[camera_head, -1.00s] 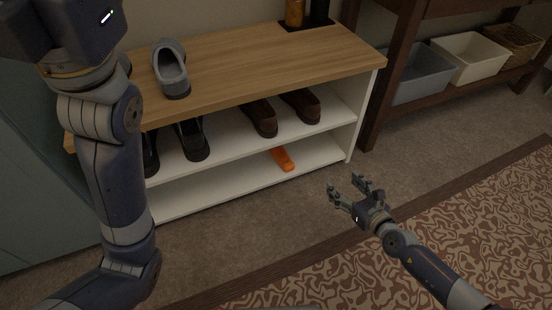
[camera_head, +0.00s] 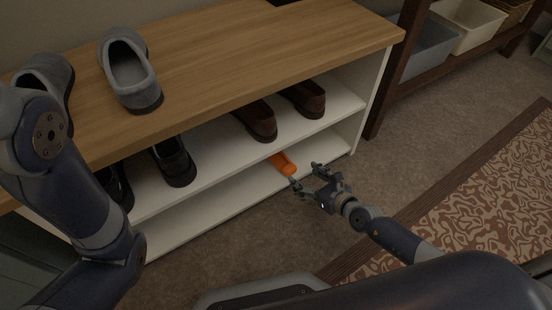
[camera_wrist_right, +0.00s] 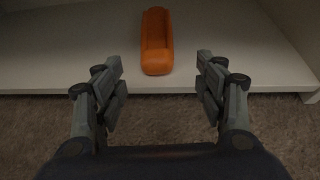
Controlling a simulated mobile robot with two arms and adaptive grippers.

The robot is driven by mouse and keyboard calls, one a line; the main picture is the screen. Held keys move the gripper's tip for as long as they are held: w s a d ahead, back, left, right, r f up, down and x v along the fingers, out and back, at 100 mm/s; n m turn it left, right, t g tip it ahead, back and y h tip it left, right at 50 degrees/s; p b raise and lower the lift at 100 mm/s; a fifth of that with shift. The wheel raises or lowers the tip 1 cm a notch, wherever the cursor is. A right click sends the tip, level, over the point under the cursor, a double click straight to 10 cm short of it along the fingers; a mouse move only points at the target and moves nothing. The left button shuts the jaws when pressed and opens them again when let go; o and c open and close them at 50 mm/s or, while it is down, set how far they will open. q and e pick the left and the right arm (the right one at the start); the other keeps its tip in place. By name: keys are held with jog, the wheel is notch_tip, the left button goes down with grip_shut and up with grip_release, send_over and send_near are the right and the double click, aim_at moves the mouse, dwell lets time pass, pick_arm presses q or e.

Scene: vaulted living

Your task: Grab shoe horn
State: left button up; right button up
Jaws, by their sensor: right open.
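The orange shoe horn (camera_head: 284,164) lies on the bottom shelf of the white shoe rack, its near end close to the shelf's front edge. In the right wrist view the shoe horn (camera_wrist_right: 157,42) lies ahead, between the lines of the two fingers. My right gripper (camera_head: 306,176) is open and empty, just in front of the bottom shelf, with its fingers pointing at the shoe horn. The right wrist view shows its fingers (camera_wrist_right: 160,85) apart, one to each side, not touching the shoe horn. My left arm shows at the left, but its gripper is out of view.
The wood-topped rack (camera_head: 245,45) carries grey slippers (camera_head: 130,72) on top. Brown shoes (camera_head: 256,121) and black shoes (camera_head: 174,161) stand on the middle shelf (camera_head: 220,150), low above the shoe horn. The rack's right side panel (camera_head: 374,95) stands right of the gripper. Carpet in front is clear.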

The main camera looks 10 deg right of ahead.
aim_at(293, 170)
jog(key=shift+x, duration=0.8)
jog(key=b+x, duration=0.3)
jog(key=x, duration=0.1)
jog(key=shift+a+f+b, duration=0.25)
jog(key=shift+f+b, duration=0.05)
jog(key=shift+w+a, duration=0.2)
jog(key=shift+w, duration=0.2)
jog(key=c, duration=1.2)
